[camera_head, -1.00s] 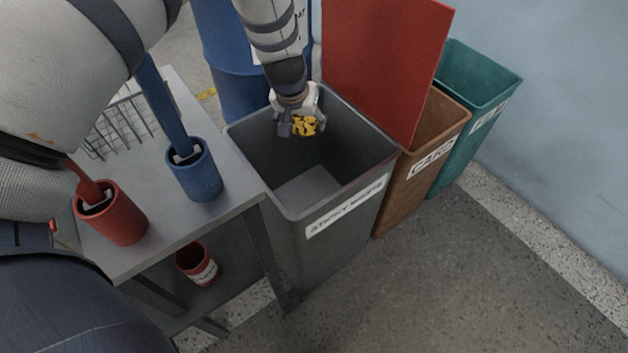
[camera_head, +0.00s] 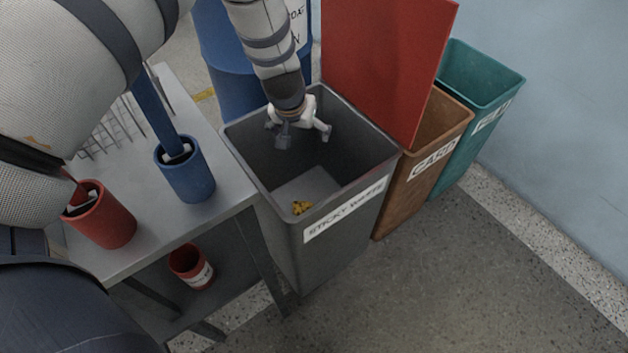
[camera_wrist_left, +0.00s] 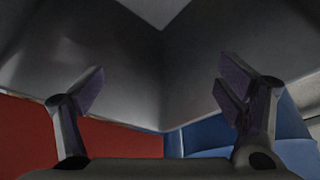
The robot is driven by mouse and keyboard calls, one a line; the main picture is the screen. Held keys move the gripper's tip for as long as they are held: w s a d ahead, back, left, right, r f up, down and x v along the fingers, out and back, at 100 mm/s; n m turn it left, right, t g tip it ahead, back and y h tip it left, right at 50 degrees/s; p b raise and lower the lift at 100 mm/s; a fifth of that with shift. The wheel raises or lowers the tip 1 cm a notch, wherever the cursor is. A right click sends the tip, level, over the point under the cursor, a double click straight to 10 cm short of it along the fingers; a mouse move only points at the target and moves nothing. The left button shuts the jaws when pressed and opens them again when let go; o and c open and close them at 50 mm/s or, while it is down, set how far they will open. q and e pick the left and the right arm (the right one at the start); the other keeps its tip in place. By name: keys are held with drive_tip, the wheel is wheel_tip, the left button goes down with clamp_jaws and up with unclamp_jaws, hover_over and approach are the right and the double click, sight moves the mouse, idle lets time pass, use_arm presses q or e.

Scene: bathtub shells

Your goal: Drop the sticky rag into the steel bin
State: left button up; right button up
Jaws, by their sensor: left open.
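My left gripper (camera_head: 305,141) is open and empty over the bin's mouth, above and apart from the rag. In the left wrist view, the open fingers (camera_wrist_left: 160,92) have nothing between them, with the bin's dark walls (camera_wrist_left: 160,60) around them. The rag is not seen there. My right gripper is not in view.
A brown bin labelled "CARD" (camera_head: 428,168) and a green bin (camera_head: 468,135) stand to the right. A metal cart (camera_head: 215,220) with a blue pot (camera_head: 187,178) and a red pot (camera_head: 105,222) is at left. A blue drum (camera_head: 235,75) stands behind.

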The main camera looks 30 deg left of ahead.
use_arm(q)
drive_tip(key=v, duration=1.2)
